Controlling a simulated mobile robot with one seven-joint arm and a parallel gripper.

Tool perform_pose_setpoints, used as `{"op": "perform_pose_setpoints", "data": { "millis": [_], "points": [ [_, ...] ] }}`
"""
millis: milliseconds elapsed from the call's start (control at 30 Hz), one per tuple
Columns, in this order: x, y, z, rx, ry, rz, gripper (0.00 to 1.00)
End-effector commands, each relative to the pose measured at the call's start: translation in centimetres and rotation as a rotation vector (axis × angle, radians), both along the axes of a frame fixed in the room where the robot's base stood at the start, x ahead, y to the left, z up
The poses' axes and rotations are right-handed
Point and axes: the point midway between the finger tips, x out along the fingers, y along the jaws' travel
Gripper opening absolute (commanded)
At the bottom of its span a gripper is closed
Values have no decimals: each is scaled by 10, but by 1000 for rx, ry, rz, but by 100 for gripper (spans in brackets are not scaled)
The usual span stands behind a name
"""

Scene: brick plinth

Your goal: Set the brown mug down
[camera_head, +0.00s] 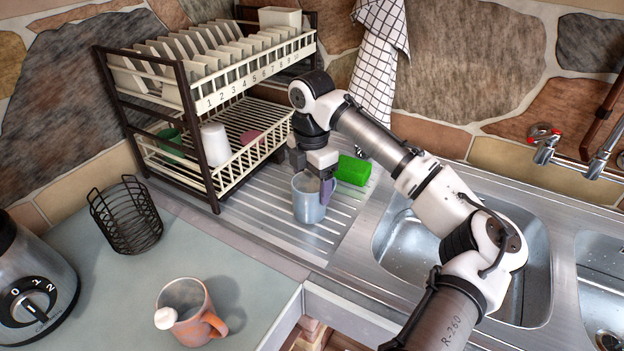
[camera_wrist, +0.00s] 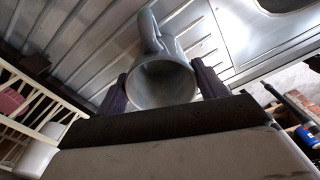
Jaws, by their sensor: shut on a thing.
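My gripper (camera_head: 313,181) is over the ribbed drainboard, shut on a grey-blue mug (camera_head: 309,210). In the wrist view the grey mug (camera_wrist: 162,84) sits between the two dark purple fingers, its opening towards the camera and its handle pointing up in the picture. The mug looks upright; I cannot tell whether its base touches the drainboard (camera_head: 260,215). An orange-brown mug (camera_head: 197,326) stands apart on the grey counter at the bottom left, handle to the right. A small white rounded thing (camera_head: 165,318) shows at its left side. My gripper is far from that mug.
A green block (camera_head: 353,170) lies on the drainboard close right of the held mug. The two-level dish rack (camera_head: 217,180) stands to the left, with plates above and cups below. The sink (camera_head: 410,245) is to the right. A black wire basket (camera_head: 127,217) is on the counter.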

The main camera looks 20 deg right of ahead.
Motion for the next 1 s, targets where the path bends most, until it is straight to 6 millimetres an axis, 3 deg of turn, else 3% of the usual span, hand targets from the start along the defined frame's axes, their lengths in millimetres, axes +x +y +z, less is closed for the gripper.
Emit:
{"op": "perform_pose_setpoints", "data": {
  "millis": [267,300,467,833,1000],
  "points": [
    [0,0,-2,0,-1,0,39],
    [0,0,-3,-1,0,0,72],
    [0,0,-2,-1,0,0,92],
    [0,0,2,-1,-2,-1,92],
    [1,0,28,-2,-4,-1,92]
  ]
}}
